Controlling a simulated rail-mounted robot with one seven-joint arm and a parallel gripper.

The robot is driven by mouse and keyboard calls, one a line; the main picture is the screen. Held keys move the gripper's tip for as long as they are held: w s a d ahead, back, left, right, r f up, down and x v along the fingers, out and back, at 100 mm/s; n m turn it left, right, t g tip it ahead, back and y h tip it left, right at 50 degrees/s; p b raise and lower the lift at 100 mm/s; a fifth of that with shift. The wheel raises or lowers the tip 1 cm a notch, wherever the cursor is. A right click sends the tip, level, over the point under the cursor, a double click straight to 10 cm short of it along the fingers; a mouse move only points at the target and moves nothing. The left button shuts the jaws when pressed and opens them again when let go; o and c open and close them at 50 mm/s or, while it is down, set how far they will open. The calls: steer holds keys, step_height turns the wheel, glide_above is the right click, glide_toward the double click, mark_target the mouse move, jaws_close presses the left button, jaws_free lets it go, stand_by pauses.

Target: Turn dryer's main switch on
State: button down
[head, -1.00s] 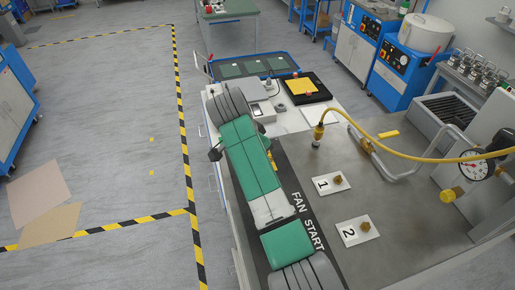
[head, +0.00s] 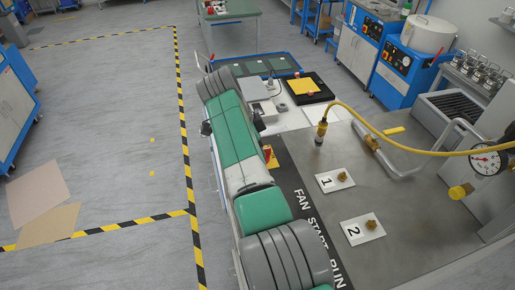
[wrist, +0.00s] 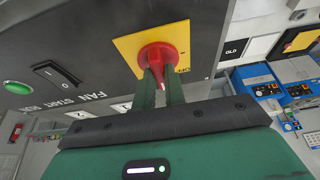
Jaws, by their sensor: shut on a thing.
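The main switch (wrist: 163,55) is a red rotary knob on a yellow square plate (wrist: 196,38), set in a dark panel in the wrist view. Small lettering on the plate is partly hidden by the knob. My gripper (wrist: 162,82) has its two green fingers closed on the knob's narrow red handle, one on each side. In the head view a bit of the red and yellow switch (head: 268,156) shows beside my arm; my gripper's fingers are hidden there.
On the same panel are a black rocker switch (wrist: 58,74) marked I and O and a green button (wrist: 17,88). In the head view, brass fittings stand by number plates 1 (head: 326,183) and 2 (head: 352,231). A yellow hose (head: 400,151) arches over the bench.

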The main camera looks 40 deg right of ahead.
steer(key=shift+r, duration=0.1)
stand_by(0.3)
steer(key=c, duration=1.5)
jaws_free()
steer(key=shift+o, duration=0.2)
steer(key=b+v, duration=0.1)
steer(key=v, duration=0.6)
steer(key=shift+a+r, duration=0.15)
steer(key=shift+r, duration=0.2)
